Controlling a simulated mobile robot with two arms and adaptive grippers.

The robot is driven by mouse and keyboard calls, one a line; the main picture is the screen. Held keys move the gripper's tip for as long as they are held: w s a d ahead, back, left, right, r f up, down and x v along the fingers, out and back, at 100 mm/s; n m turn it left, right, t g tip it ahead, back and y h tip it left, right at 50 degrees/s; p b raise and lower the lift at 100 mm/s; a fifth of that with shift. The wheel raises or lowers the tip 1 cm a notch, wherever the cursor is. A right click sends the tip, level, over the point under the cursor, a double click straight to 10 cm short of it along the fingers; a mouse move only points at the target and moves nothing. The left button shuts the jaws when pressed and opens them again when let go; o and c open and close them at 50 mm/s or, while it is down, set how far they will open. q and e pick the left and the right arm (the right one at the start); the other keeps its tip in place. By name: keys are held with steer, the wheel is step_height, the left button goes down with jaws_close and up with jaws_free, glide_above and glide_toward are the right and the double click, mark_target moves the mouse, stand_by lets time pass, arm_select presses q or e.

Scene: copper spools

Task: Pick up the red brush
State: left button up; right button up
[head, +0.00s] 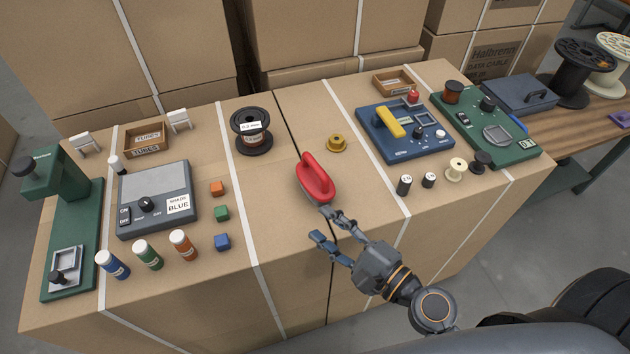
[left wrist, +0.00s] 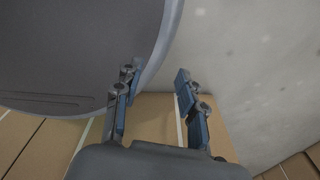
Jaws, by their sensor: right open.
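The red brush (head: 316,180) lies on the cardboard-box worktop near the middle of the head view, with its handle loop on top. My right gripper (head: 320,223) is just in front of the brush's near end, its two fingers spread and empty. One fingertip is close to the brush; I cannot tell whether it touches. My left gripper (left wrist: 156,77) shows only in the left wrist view. Its fingers are apart with nothing between them, and the brush is not in that view.
Small cubes, including a green cube (head: 222,213), are to the left. A blue device (head: 404,132) is at the right.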

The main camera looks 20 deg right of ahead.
mark_target(321, 174)
steer(key=w+d+m+t+h, duration=0.2)
steer(key=d+m+h, duration=0.25)
steer(key=m, duration=0.25)
steer(key=shift+m+y, duration=0.4)
steer(key=shift+y, duration=0.05)
steer(key=p+x, duration=0.1)
steer(key=x, duration=0.1)
steer(key=p+x, duration=0.1)
steer(key=x, duration=0.1)
steer(key=d+p+x, duration=0.1)
steer(key=p+x, duration=0.1)
steer(key=x, duration=0.1)
steer(key=shift+w+a+r, duration=0.1)
steer(key=shift+w, duration=0.1)
steer(key=p+x, duration=0.1)
steer(key=x, duration=0.5)
steer(key=shift+s, duration=0.1)
jaws_close()
